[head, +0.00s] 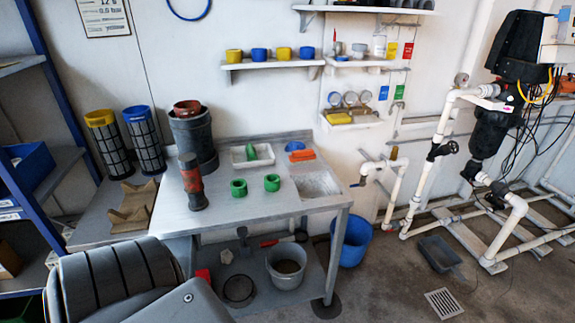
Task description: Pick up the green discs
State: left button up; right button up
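Two short green discs, thick and round with darker centres, stand on the grey metal workbench (225,212). The left green disc (239,188) is a little nearer the front; the right green disc (272,183) sits beside it with a gap between them. Nothing covers either one. A white tray (239,164) behind them holds another green object (251,153), whose exact shape I cannot make out. Neither of my grippers is in view.
A dark cylinder with a reddish band (190,180) stands left of the discs. A large dark pot (193,138) is behind it. A sink basin (318,184) and an orange item (301,155) are to the right. The bench front is clear.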

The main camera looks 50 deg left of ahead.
aim_at(272, 183)
jog(key=u, duration=0.05)
jog(key=i, duration=3.45)
jog(key=u, duration=3.4)
